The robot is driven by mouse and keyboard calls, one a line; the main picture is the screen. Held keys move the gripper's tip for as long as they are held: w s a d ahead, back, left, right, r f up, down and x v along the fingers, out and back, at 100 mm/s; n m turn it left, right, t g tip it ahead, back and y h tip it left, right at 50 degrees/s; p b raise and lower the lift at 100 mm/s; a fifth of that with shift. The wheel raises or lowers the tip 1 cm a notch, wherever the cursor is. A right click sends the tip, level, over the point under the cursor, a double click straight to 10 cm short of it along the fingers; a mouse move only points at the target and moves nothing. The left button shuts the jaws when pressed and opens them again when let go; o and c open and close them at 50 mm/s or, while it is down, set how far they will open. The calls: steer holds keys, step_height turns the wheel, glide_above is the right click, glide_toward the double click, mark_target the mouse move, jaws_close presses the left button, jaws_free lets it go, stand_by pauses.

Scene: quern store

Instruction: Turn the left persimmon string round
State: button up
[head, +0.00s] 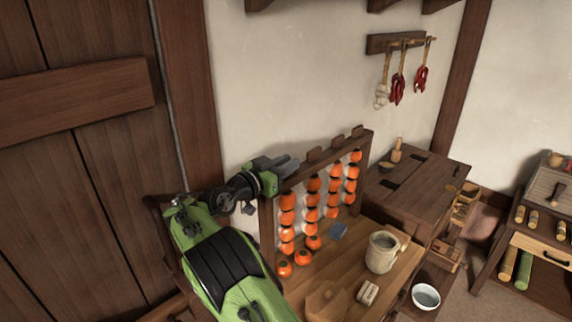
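The left persimmon string (287,217) hangs at the left end of a dark wooden rack (369,155) on a wooden worktop. Its orange fruits hang one above another, with pale patches beside them. Several more strings hang to its right, among them a second string (314,184) and the rightmost string (353,171). My gripper (288,164) is at the rack's upper left corner, just above the left string's top fruit. Its grey fingers point right. I cannot tell whether they are apart, or whether they touch the rack or string.
Persimmons (283,269) sit low in front of the rack. A pale jar (381,252), a blue item (338,231) and small wooden blocks (367,294) are on the worktop (342,276). A wooden chest (418,187) stands to the right. A wall and door are close on the left.

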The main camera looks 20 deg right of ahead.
jaws_close()
steer(key=shift+f+b, duration=0.1)
steer(key=shift+b, duration=0.55)
